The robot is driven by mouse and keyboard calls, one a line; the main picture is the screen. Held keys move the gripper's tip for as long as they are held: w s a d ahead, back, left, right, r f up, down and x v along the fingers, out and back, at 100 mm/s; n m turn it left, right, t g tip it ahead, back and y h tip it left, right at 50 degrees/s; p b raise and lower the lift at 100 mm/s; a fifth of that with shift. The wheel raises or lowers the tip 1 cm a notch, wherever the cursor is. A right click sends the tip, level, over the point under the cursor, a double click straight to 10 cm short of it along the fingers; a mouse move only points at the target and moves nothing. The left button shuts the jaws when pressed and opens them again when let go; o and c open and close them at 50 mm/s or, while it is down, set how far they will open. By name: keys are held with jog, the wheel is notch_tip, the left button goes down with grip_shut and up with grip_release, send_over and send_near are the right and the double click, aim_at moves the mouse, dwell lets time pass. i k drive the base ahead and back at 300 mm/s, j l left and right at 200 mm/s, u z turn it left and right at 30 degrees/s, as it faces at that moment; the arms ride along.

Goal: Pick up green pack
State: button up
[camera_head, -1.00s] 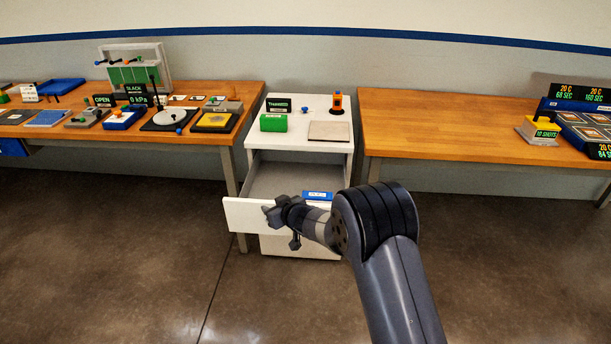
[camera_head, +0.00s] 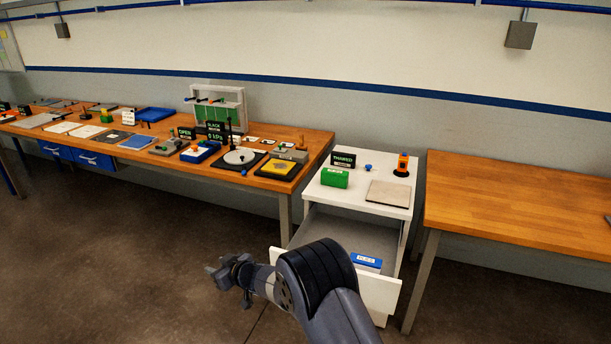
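The green pack (camera_head: 335,178) is a small green block with a white label. It sits on the left of the white cabinet's top (camera_head: 348,204), in front of a small black sign. My gripper (camera_head: 226,274) is over the floor, left of the cabinet and lower than the pack, well apart from it. Its fingers look spread with nothing between them, though they are small in the view.
The cabinet's drawer (camera_head: 379,292) is pulled out, with a blue pack (camera_head: 366,261) inside. A crowded wooden bench (camera_head: 316,147) stands left; a largely bare one (camera_head: 510,205) stands right.

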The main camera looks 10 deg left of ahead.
aim_at(334, 178)
jog(key=i+l+u, duration=0.15)
jog(key=i+l, duration=0.2)
jog(key=i+l+u, duration=0.1)
jog(key=i+l, duration=0.2)
jog(key=l, duration=0.15)
jog(key=i+l+u, duration=0.15)
jog(key=i+l, duration=0.15)
jog(key=l, duration=0.15)
jog(key=i+l+u, duration=0.15)
jog(key=i+l, duration=0.15)
jog(key=l, duration=0.2)
jog(key=i+l, duration=0.25)
jog(key=l, duration=0.2)
jog(key=i+l, duration=0.25)
jog(key=l, duration=0.2)
jog(key=i+l, duration=0.25)
jog(key=l, duration=0.2)
jog(key=i+l, duration=0.25)
jog(key=l, duration=0.15)
jog(key=i+j, duration=0.1)
jog(key=j, duration=0.25)
